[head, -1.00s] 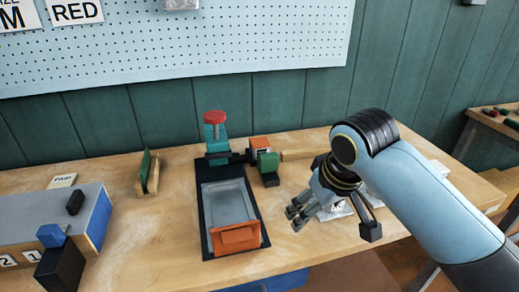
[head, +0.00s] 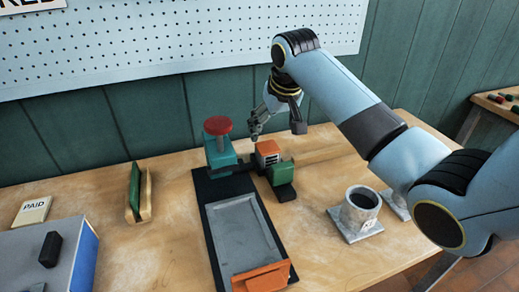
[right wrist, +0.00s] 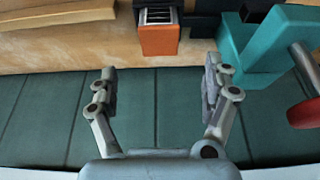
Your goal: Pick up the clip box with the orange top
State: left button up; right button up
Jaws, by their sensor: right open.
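The clip box with the orange top (head: 267,151) stands at the back of the bench, between a teal press with a red knob (head: 218,140) and a green block (head: 282,178). Its face with dark slots shows. In the right wrist view the clip box (right wrist: 158,38) lies ahead of the gap between the fingers, near the top edge. My right gripper (head: 257,125) is open and empty, above and behind the box in the head view. In the right wrist view both fingers (right wrist: 160,82) are spread and apart from the box. My left gripper is out of view.
A black tray base with a grey plate (head: 240,227) and orange front piece (head: 262,277) runs forward from the press. A grey cup-like flange (head: 360,210) stands right. A green card holder (head: 138,192) and PAID block (head: 33,211) are left. A pegboard wall (head: 200,35) is behind.

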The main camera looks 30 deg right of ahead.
aim_at(268, 147)
jog(key=x, duration=0.4)
jog(key=shift+f, duration=0.25)
jog(key=shift+w+d+f, duration=0.1)
jog(key=shift+w+f, duration=0.1)
jog(key=shift+f, duration=0.15)
jog(key=x, duration=0.4)
jog(key=shift+w+f, duration=0.2)
jog(key=shift+f, duration=0.1)
jog(key=c, duration=0.4)
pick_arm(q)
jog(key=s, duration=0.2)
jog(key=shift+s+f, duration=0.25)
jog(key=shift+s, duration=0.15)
pick_arm(e)
jog(key=c, duration=1)
